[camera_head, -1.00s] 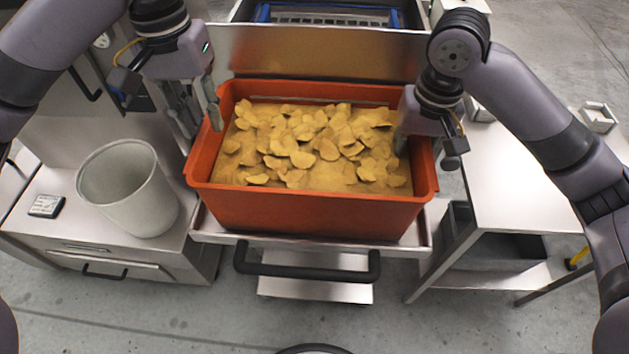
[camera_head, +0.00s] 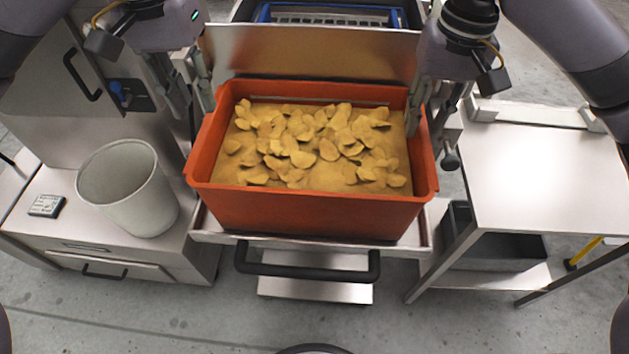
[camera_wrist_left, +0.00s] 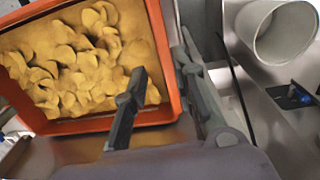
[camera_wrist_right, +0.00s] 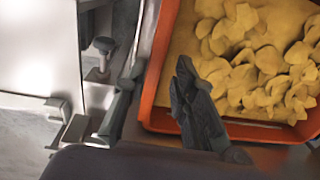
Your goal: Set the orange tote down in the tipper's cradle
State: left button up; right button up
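The orange tote (camera_head: 305,210), full of yellow chips (camera_head: 315,150), sits level on the metal cradle (camera_head: 215,233) of the tipper. My left gripper (camera_head: 200,112) is open above the tote's left wall. In the left wrist view its fingers (camera_wrist_left: 165,105) are spread, one over the tote's inside and one outside the rim. My right gripper (camera_head: 428,130) is open above the right wall. In the right wrist view its fingers (camera_wrist_right: 150,100) are apart on either side of the rim, one over the chips. Neither gripper visibly pinches the wall.
A grey bin (camera_head: 128,190) and a small display (camera_head: 46,206) stand on the left cabinet. A metal table (camera_head: 545,180) is at right. A steel panel (camera_head: 315,53) and blue crate (camera_head: 330,15) lie behind the tote. A black handle bar (camera_head: 307,264) crosses the front.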

jog(key=shift+r, duration=1)
